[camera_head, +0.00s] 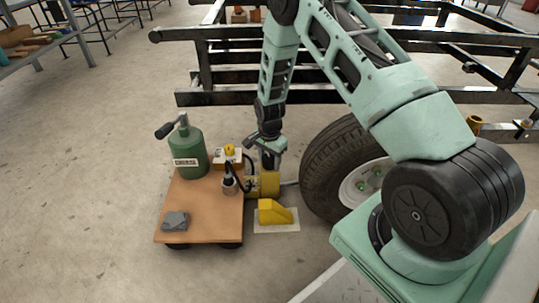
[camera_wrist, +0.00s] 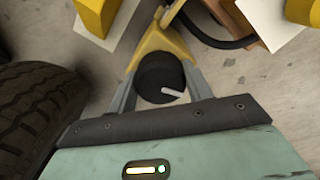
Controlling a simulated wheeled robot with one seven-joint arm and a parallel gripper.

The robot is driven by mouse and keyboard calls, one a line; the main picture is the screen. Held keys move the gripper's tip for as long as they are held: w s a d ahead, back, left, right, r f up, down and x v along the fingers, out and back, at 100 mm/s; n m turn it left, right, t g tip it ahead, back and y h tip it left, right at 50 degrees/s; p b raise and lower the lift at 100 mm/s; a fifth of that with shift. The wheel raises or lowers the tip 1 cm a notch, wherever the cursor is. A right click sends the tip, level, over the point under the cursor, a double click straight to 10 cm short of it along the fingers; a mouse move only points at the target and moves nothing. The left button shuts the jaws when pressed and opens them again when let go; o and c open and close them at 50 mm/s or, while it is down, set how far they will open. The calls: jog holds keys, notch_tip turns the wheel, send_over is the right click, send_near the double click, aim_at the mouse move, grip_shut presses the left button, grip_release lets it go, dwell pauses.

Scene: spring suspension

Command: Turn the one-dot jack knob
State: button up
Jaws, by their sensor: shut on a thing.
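The jack (camera_head: 265,185) is yellow and stands on the floor between the trolley and the tyre. Its black round knob (camera_wrist: 160,76) with a white pointer line shows in the wrist view, in front of the yellow jack body (camera_wrist: 157,40). My gripper (camera_wrist: 161,86) is shut on this knob, one grey finger on each side. The white line points to the right and slightly down. I cannot make out any dot on the knob or jack. In the head view my gripper (camera_head: 267,151) is above the jack, and the knob is mostly hidden.
A wooden trolley (camera_head: 190,214) left of the jack carries a green bottle (camera_head: 187,150), a white box with a yellow top (camera_head: 229,155) and a grey block (camera_head: 175,221). A yellow wedge (camera_head: 274,212) lies in front. The tyre (camera_head: 325,170) stands close on the right.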

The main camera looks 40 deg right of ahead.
jog(key=n+p, duration=0.1)
jog(key=p, duration=0.1)
jog(key=n+p, duration=0.2)
jog(key=shift+r+n, duration=0.25)
jog(key=shift+n, duration=0.05)
jog(key=n+p, duration=0.4)
jog(key=shift+n, duration=0.3)
jog(key=n+p, duration=0.2)
jog(key=n, duration=0.2)
jog(key=shift+f+p, duration=0.1)
jog(key=shift+p, duration=0.3)
jog(key=n+p, duration=0.2)
jog(key=n, duration=0.3)
jog(key=n+p, duration=0.1)
jog(key=n, duration=0.2)
jog(key=shift+f+n, duration=0.1)
jog(key=shift+n, duration=0.2)
jog(key=n+p, duration=0.1)
jog(key=n, duration=0.3)
jog(key=shift+n, duration=0.3)
jog(key=n, duration=0.3)
jog(key=shift+n, duration=2.1)
